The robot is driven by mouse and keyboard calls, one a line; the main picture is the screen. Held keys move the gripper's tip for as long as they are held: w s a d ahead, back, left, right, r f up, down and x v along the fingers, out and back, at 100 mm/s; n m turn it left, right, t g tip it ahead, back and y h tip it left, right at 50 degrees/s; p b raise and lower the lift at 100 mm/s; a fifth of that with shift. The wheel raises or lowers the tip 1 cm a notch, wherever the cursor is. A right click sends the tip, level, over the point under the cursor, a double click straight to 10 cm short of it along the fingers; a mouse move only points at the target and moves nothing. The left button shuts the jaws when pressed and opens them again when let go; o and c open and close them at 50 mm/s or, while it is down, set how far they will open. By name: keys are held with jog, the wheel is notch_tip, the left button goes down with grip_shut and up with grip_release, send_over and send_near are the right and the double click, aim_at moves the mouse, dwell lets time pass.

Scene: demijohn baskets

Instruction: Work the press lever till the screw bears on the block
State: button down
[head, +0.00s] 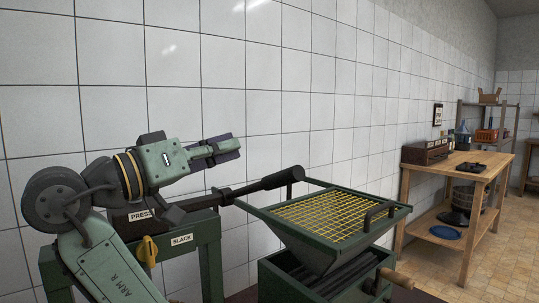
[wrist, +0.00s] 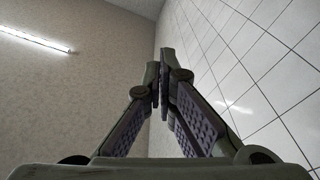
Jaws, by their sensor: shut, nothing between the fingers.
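The press lever (head: 262,185) is a dark bar with a thick grip. It runs up to the right from the green press frame (head: 209,262), beside the white tiled wall. A "PRESS" label (head: 141,215) and a "SLACK" label (head: 181,240) show on the press. My gripper (head: 238,146) is above the lever, apart from it, pointing right. In the wrist view my gripper's purple-padded fingers (wrist: 160,82) meet at their tips with nothing between them. The screw and the block cannot be made out; my arm covers part of the press.
A green hopper with a yellow grid (head: 328,215) stands right of the press, close below the lever's end. A wooden table (head: 460,170) and shelves stand farther right. The wall is close behind.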

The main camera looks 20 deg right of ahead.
jog(key=r+p, duration=0.1)
jog(key=p, duration=0.3)
send_over(270, 177)
jog(key=shift+w, duration=0.1)
jog(key=shift+s+a+f+p, duration=0.1)
jog(key=shift+s+f, duration=0.2)
jog(key=shift+f, duration=0.35)
jog(key=shift+s+d+f+p, duration=0.15)
jog(key=shift+s+f, duration=0.1)
jog(key=shift+f, duration=0.35)
jog(key=shift+s+a+f+p, duration=0.15)
jog(key=shift+s+f, duration=0.15)
jog(key=shift+f, duration=0.35)
jog(key=shift+f, duration=0.1)
